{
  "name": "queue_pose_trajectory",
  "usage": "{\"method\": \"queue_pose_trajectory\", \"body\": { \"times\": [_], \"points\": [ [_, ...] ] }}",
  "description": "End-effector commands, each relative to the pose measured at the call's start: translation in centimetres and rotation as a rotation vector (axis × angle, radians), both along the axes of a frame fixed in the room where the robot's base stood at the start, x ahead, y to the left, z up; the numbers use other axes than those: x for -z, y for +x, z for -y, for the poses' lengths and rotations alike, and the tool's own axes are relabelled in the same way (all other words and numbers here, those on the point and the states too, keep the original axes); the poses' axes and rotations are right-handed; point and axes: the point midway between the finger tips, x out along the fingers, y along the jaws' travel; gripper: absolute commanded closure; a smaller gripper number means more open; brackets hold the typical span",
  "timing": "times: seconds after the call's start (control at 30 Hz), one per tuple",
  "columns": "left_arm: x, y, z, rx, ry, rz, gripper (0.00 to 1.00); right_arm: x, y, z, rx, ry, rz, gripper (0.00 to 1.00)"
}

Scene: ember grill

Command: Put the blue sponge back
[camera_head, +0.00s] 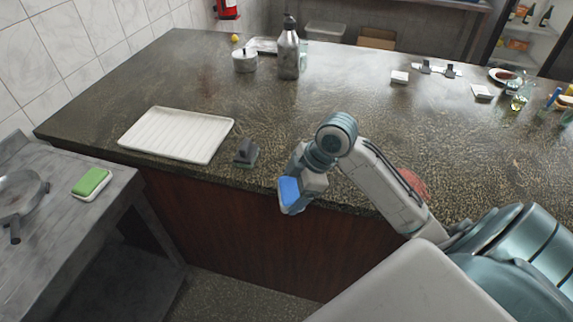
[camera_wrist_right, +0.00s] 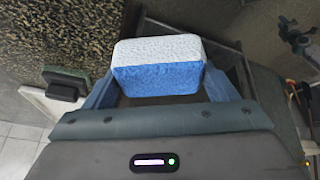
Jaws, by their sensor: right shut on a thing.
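The blue sponge (camera_head: 289,190) has a white layer on one face. In the right wrist view the sponge (camera_wrist_right: 158,66) sits between both fingers of my right gripper (camera_wrist_right: 160,90), which is shut on it. In the head view my right gripper (camera_head: 292,196) holds it near the counter's front edge, to the right of a small dark holder (camera_head: 246,152). My left gripper is not in view.
The dark stone counter (camera_head: 260,110) bears a white ribbed tray (camera_head: 178,134) at the left. A steel bottle (camera_head: 289,52) and a lidded pot (camera_head: 244,61) stand farther back. A pan (camera_head: 18,190) is on the grey table (camera_head: 112,200). The counter's middle is clear.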

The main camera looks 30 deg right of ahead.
Motion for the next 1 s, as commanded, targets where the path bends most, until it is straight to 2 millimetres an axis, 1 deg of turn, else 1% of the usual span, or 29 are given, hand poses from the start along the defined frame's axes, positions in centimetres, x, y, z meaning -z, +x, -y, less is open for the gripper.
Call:
{"method": "queue_pose_trajectory", "body": {
  "times": [0.03,0.1,0.27,0.37,0.47,0.8,0.9,1.0],
  "points": [
    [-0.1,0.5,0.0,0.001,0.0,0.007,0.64,-0.3,-0.5,1.0,0.009,-0.008,-0.031,0.39],
    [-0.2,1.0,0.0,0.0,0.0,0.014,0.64,-0.5,-1.1,1.9,0.02,-0.007,-0.062,0.39],
    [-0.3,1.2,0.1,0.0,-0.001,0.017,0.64,-1.0,-1.8,2.9,0.035,0.001,-0.099,0.39],
    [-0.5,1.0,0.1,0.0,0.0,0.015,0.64,-1.2,-1.3,3.2,0.04,0.006,-0.106,0.39],
    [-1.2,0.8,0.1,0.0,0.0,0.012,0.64,-1.2,0.6,3.6,0.041,0.011,-0.107,0.39],
    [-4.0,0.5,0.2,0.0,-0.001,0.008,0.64,-0.5,9.2,6.1,0.04,0.01,-0.107,0.39],
    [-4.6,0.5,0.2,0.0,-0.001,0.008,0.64,-0.2,11.2,6.7,0.038,0.01,-0.107,0.39],
    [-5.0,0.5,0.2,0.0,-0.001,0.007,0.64,0.1,12.6,7.2,0.039,0.007,-0.105,0.39]
  ]
}}
